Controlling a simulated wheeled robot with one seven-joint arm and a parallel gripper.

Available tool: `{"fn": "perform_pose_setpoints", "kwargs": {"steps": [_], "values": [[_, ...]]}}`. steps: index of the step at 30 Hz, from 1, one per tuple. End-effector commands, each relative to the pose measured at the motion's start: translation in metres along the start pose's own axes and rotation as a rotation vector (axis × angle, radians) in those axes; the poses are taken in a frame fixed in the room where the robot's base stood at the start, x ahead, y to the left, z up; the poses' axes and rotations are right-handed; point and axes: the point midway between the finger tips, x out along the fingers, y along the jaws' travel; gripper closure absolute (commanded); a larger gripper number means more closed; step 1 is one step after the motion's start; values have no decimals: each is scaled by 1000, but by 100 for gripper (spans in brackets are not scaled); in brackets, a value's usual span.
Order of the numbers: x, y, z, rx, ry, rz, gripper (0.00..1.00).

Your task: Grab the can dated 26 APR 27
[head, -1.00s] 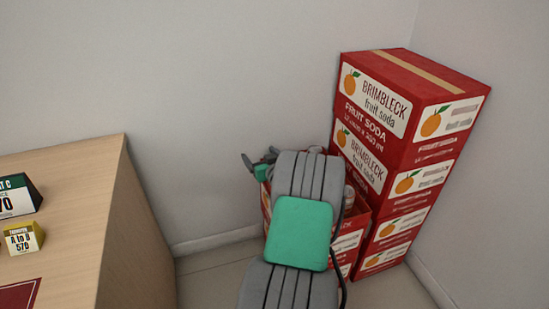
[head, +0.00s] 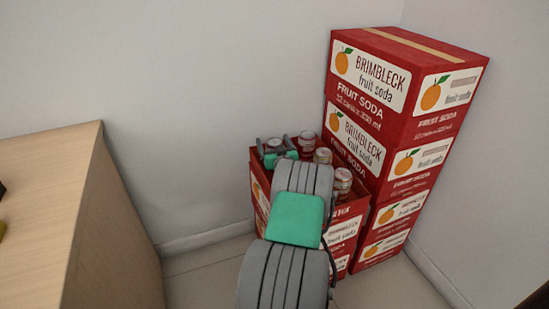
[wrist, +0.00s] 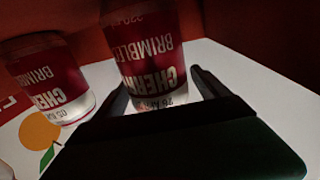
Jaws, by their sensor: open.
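In the wrist view a red and white cherry can (wrist: 150,55) stands between the fingers of my open gripper (wrist: 158,96). Its print appears upside down. A partly readable date near its white end seems to start with 26 A; the rest is hidden or too dark to read. A second similar can (wrist: 48,80) is to the left, with a date that looks like 05 MA. In the head view my gripper (head: 277,150) is at the far left corner of an open red crate (head: 340,238). Contact with the can cannot be told.
More cans show in the crate: one at the back (head: 306,143), one in the middle (head: 322,156) and one at the right (head: 342,182). A stack of red Brimbleck boxes (head: 432,95) stands close on the right. A wooden counter (head: 75,215) is at the left.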

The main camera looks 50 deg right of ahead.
Motion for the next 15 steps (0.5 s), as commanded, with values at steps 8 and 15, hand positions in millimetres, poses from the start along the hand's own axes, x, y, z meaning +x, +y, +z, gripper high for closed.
{"fn": "perform_pose_setpoints", "kwargs": {"steps": [8, 15], "values": [[5, 0, -1, 1, 0, 0, 16], [5, 0, -1, 1, 0, 0, 36]]}}
